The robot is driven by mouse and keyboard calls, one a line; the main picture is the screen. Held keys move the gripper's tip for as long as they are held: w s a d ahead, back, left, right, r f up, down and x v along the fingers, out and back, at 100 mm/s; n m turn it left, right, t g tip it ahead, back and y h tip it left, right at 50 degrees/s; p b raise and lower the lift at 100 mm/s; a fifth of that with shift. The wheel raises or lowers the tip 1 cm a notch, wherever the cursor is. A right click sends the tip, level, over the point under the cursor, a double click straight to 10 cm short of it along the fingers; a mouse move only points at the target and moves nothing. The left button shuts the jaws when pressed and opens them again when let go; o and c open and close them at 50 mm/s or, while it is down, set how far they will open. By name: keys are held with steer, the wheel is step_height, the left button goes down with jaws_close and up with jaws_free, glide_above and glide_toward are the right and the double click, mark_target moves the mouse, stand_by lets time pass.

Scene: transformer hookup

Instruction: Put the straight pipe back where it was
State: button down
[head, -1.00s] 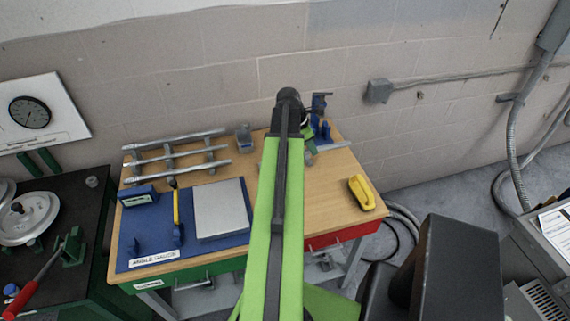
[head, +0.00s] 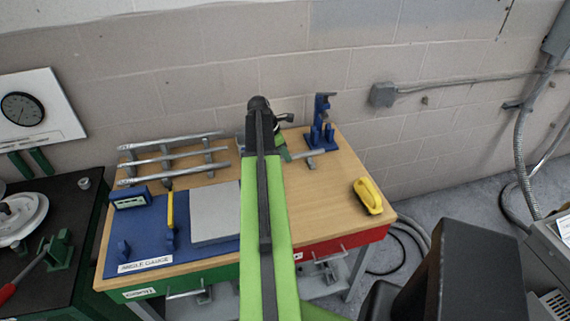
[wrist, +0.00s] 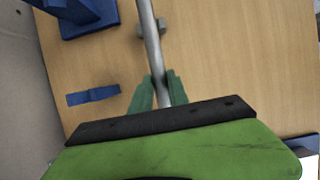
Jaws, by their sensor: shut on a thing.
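A straight grey metal pipe (wrist: 151,45) runs from the top of the wrist view down between the green fingers of my gripper (wrist: 158,92). My gripper is shut on it. The pipe passes over a small grey support (wrist: 150,27) on the wooden table; I cannot tell if it touches. In the head view the pipe (head: 309,153) shows as a short grey length right of my arm, and my gripper (head: 285,153) is mostly hidden by the arm. The pipe's near end is hidden behind my gripper.
A rack at the table's back left holds long pipes (head: 170,156). A blue stand (head: 321,130) is close behind the held pipe. A grey plate (head: 215,212) lies on a blue mat at left. A yellow tool (head: 368,196) lies at right. The front right tabletop is clear.

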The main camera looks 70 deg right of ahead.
steer(key=shift+f+b, duration=1.35)
steer(key=shift+f, duration=0.6)
steer(key=c, duration=1.3)
jaws_free()
steer(key=shift+o, duration=0.2)
steer(key=shift+r, duration=0.1)
steer(key=shift+r+p, duration=0.3)
steer(key=shift+p, duration=0.1)
steer(key=p+v, duration=1.1)
steer(key=v, duration=0.1)
steer(key=shift+r, duration=0.15)
steer(key=shift+w, duration=0.1)
